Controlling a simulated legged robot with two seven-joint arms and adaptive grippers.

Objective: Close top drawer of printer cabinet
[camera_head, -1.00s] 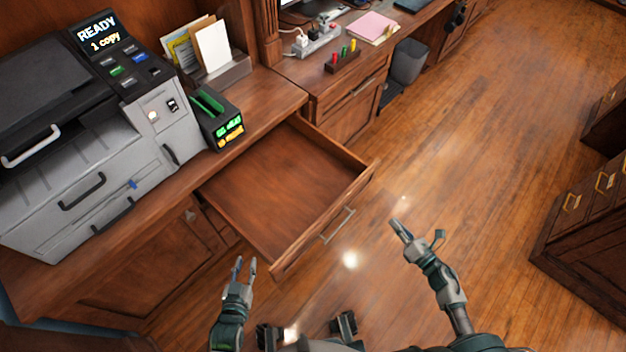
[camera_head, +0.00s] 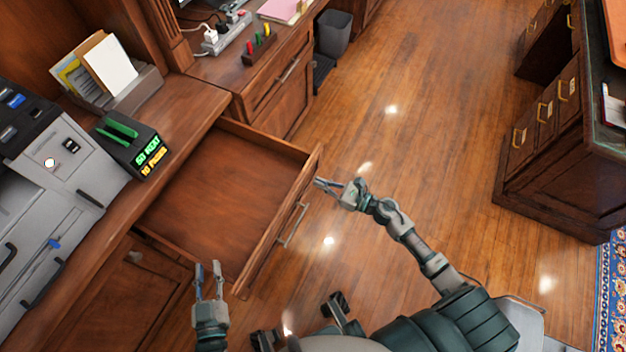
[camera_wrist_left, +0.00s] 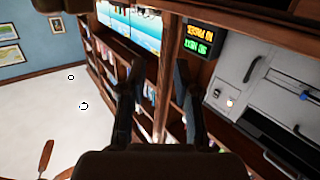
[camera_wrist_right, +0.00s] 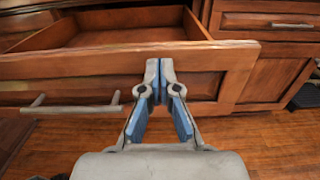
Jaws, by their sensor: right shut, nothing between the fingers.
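The top drawer (camera_head: 225,190) of the printer cabinet is pulled out, empty, with a bar handle (camera_head: 293,225) on its front. In the right wrist view the drawer front (camera_wrist_right: 215,68) spans the picture. My right gripper (camera_head: 318,183) is shut and empty, its fingertips at the outer face of the drawer front, near the end away from the printer. Whether they touch cannot be told. My left gripper (camera_head: 208,268) is open and empty, by the drawer's near front corner. The left wrist view shows its fingers (camera_wrist_left: 158,68) apart.
The printer (camera_head: 60,190) and a small green-lit device (camera_head: 130,145) stand on the cabinet top. A paper holder (camera_head: 125,95) is behind. A dark drawer cabinet (camera_head: 545,150) stands right. The wood floor (camera_head: 420,120) between is clear.

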